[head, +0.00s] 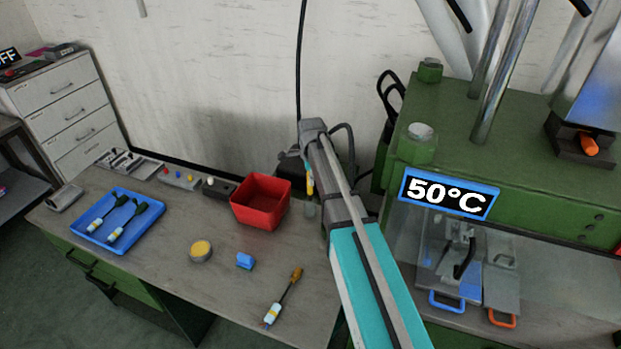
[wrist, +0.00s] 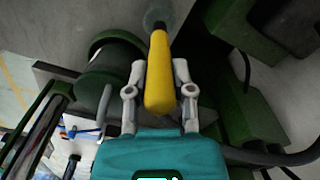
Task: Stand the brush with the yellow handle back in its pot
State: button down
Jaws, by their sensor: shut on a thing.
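My gripper (wrist: 159,72) is shut on the yellow handle (wrist: 158,85) of the brush, with one finger on each side. In the head view the yellow handle (head: 309,178) shows as a small upright strip beside my arm, which hides most of my gripper. A small greyish, see-through pot (head: 310,208) stands just below it at the back of the bench. A pale round shape at the far end of the handle in the wrist view seems to be this pot (wrist: 156,17). I cannot tell whether the bristles are inside it.
A red bin (head: 261,203) stands left of the pot. A green press (head: 530,170) stands right.

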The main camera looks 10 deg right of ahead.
aim_at(311, 193)
jog(key=shift+f+b, duration=2.4)
jog(key=shift+f, duration=0.2)
jog(key=shift+c, duration=2)
grip_release()
jog(key=shift+r, duration=0.15)
notch_tip(311, 193, up, 12)
jog(key=p, duration=1.1)
jog(key=shift+f+p, duration=0.25)
jog(key=shift+p, duration=0.15)
